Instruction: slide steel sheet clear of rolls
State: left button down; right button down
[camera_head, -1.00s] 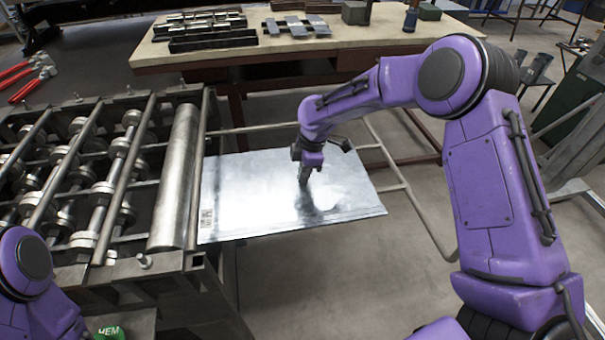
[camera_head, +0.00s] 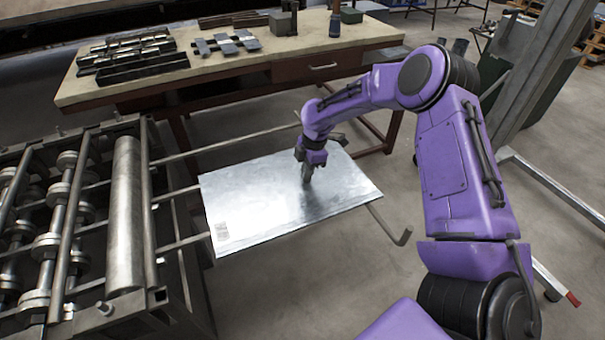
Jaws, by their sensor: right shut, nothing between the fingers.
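The steel sheet (camera_head: 257,208) is a flat shiny panel with a small printed label at its near left corner. It lies on the support bars to the right of the rolls, with a gap between its left edge and the smooth roll (camera_head: 126,215). My right gripper (camera_head: 307,180) points down onto the sheet's top, right of its middle. Its fingers are shut with nothing between them and appear to touch the surface. My left gripper is out of view.
The roll-forming machine (camera_head: 62,240) stands at the left. A workbench (camera_head: 290,62) with metal parts is behind. A grey post (camera_head: 535,70) on a floor base stands at right.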

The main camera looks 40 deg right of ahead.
aim_at(338, 169)
jog(key=shift+s+f, duration=0.15)
jog(key=shift+f, duration=0.1)
jog(key=shift+w+r+p, duration=0.25)
jog(key=shift+r+p, duration=0.5)
jog(key=shift+p, duration=0.2)
jog(key=shift+w+f, duration=0.2)
jog(key=shift+f, duration=0.05)
jog(key=shift+a+r, duration=0.1)
jog(key=d, duration=0.1)
jog(key=s+d+b, duration=0.1)
jog(key=d, duration=0.1)
jog(key=shift+s+d+b, duration=0.2)
jog(key=shift+b, duration=0.1)
jog(key=d, duration=0.2)
jog(key=d+b, duration=0.1)
jog(key=d, duration=0.2)
jog(key=s+d+b, duration=0.1)
jog(key=d, duration=0.1)
jog(key=shift+d+f, duration=0.2)
jog(key=shift+d, duration=0.15)
jog(key=shift+s+d+r, duration=0.1)
jog(key=shift+s+d, duration=0.05)
jog(key=shift+d, duration=0.15)
jog(key=shift+s+r, duration=0.1)
jog(key=shift+r, duration=0.1)
jog(key=shift+d, duration=0.1)
